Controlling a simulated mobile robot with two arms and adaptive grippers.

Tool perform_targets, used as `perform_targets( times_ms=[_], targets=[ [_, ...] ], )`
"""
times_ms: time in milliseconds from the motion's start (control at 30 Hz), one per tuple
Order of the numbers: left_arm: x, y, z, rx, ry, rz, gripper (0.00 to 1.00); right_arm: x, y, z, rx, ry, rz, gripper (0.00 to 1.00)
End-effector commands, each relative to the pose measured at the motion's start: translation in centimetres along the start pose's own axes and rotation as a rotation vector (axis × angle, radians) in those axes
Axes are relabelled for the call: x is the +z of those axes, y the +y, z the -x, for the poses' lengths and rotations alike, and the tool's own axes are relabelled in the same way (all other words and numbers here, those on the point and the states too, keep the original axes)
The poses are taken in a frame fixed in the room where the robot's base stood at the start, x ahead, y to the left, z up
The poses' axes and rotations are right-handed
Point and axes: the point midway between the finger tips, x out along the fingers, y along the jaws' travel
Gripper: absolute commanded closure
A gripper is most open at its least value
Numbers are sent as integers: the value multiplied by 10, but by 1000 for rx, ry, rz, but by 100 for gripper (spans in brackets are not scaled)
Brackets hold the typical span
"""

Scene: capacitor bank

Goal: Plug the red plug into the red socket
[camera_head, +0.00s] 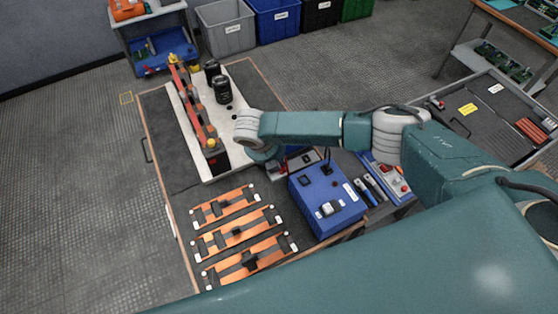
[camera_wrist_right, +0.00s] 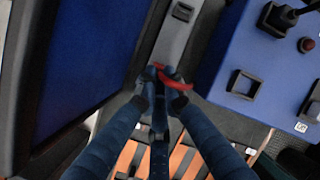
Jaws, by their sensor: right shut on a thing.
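My right gripper shows best in the right wrist view (camera_wrist_right: 161,88). I cannot tell whether this is the red socket. My left gripper is not in view.
A blue box (camera_head: 312,207) with a black lever and switches stands right of my right gripper. Several orange bars (camera_head: 238,237) lie on the front of the table. Black cylinders (camera_head: 222,90) and a red-orange bar (camera_head: 190,100) stand on a white board behind.

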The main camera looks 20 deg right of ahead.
Motion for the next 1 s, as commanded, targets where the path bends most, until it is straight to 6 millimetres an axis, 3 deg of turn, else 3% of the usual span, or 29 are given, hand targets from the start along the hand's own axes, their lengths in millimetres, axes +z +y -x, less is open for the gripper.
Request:
perform_targets(
  times_ms=[300, 333, 400, 433, 767, 1000],
  targets=[
    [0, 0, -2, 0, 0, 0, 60, -2, 1, -5, 1, 0, 0, 100],
    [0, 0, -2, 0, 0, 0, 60, -2, 1, -4, 1, 0, 0, 86],
    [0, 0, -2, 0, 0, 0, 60, -2, 1, -4, 1, 0, 0, 72],
    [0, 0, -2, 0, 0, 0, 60, -2, 1, -4, 1, 0, 0, 70],
    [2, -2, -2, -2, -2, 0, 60, -1, 1, -1, 1, 0, 0, 70],
    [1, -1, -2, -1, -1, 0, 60, -1, 2, 36, 5, 0, 1, 70]
  ],
)
